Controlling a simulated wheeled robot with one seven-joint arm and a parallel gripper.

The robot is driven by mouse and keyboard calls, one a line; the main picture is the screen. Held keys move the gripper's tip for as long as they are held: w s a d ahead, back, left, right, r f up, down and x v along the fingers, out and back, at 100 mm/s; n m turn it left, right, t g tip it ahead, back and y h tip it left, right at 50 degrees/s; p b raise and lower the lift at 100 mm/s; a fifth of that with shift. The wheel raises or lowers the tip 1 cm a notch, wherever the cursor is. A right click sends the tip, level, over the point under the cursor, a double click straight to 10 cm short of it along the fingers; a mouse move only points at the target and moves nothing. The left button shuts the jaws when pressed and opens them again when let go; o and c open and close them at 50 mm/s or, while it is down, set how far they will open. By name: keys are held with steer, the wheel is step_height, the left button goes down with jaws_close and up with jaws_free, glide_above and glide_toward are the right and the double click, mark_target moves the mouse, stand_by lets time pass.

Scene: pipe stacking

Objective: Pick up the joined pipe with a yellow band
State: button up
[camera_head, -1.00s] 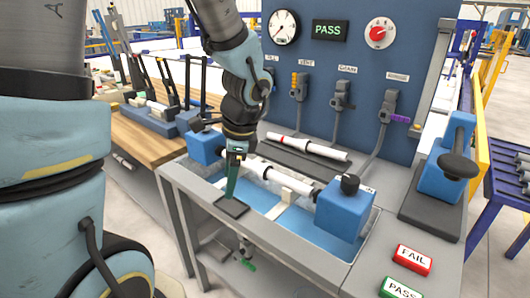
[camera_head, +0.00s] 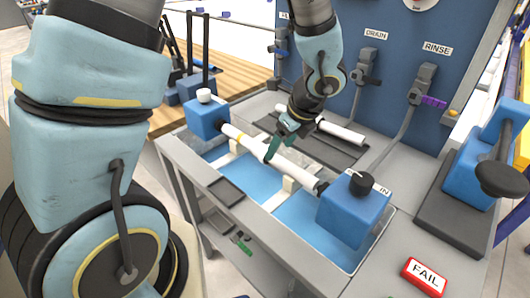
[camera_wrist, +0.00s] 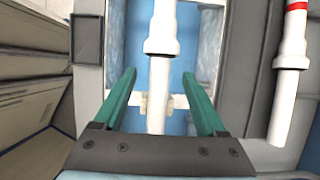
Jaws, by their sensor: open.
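The white joined pipe (camera_head: 290,166) with a yellow band (camera_head: 241,138) lies across the blue trough, between two blue end blocks. In the wrist view the pipe (camera_wrist: 162,38) runs lengthwise between my fingers, with a thicker joint ahead of them; the yellow band is out of that view. My gripper (camera_head: 275,153) is open at the middle of the pipe, its green fingers pointing down. In the wrist view my gripper (camera_wrist: 160,75) has one finger on each side of the pipe, with gaps. I cannot tell exactly how deep the fingers reach.
The left block (camera_head: 206,119) and the right block (camera_head: 352,210) flank the pipe. Another white pipe (camera_head: 340,132) lies on a dark mat behind; its red band (camera_wrist: 297,6) shows in the wrist view. A FAIL button (camera_head: 425,277) and a blue device (camera_head: 480,160) stand at right.

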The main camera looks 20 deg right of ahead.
mark_target(265, 153)
steer(key=x, duration=0.5)
steer(key=shift+w, duration=0.15)
steer(key=c, duration=1.1)
